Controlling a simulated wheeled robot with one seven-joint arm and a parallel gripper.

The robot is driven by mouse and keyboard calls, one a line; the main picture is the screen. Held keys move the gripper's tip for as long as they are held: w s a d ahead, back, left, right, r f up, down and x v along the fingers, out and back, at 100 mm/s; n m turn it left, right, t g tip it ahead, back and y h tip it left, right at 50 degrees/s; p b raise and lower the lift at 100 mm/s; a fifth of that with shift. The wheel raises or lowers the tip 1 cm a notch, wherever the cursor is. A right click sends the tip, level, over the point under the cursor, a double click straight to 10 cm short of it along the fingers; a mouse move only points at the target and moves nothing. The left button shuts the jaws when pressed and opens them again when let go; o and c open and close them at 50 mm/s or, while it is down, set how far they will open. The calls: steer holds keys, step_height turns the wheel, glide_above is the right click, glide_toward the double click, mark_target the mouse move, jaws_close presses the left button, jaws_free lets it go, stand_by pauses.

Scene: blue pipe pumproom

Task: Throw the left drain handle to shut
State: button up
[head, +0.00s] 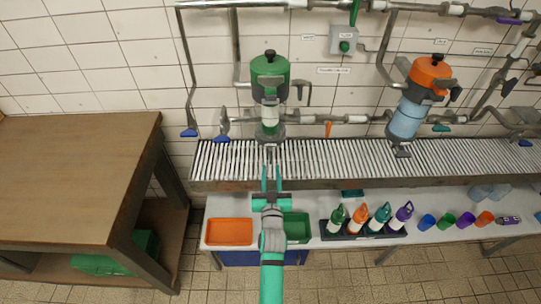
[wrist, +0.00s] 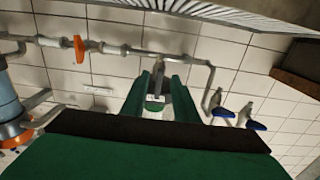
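The green-topped canister (head: 269,78) hangs on the wall at the left, with a small grey drain handle (head: 270,153) pointing down beneath it. In the wrist view this grey handle (wrist: 162,82) shows between my two green fingers, with the green of the canister behind it. My gripper (head: 271,173) is open, its fingers pointing up just below the drain handle in the head view. I see no contact, and cannot tell how far the handle reaches between the fingers.
The orange-topped canister (head: 408,115) is to the right. An orange valve lever (head: 328,129) sits on the pipe between them. Blue levers (head: 189,132) hang at the left. A slatted drain grate (head: 340,160) runs below. A wooden table (head: 75,160) stands left; bottles (head: 358,226) stand on the lower bench.

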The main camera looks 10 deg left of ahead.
steer(key=x, duration=0.8)
steer(key=shift+w, duration=0.25)
jaws_close()
